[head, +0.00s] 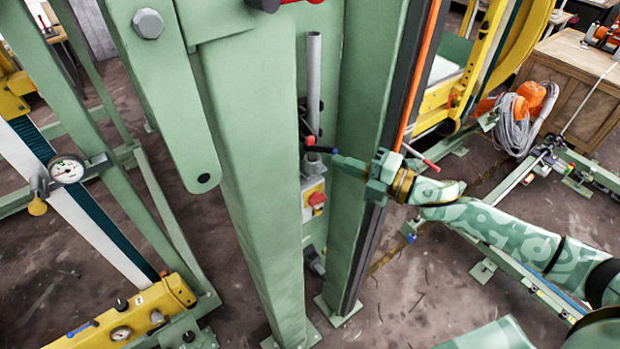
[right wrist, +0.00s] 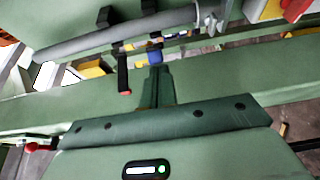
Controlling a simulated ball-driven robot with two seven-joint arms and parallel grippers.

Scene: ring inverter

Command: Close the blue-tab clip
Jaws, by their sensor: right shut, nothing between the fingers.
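A grey pipe (head: 314,85) stands against the green frame in the head view. Small dark clips hang on it near its lower end. One lever has a red tip (head: 310,140); it also shows in the right wrist view as a black handle (right wrist: 123,72). A small blue tab (head: 334,151) shows just at the fingertips of my right gripper (head: 340,160). In the right wrist view the blue tab (right wrist: 155,57) lies just beyond the shut, empty fingers (right wrist: 158,78). I cannot tell whether they touch. My left gripper is out of view.
A thick green post (head: 255,180) stands left of the pipe, and another post (head: 365,130) stands right of it, leaving a narrow gap. A red-and-yellow switch (head: 315,200) sits below the clips. A pressure gauge (head: 67,170) is at the left.

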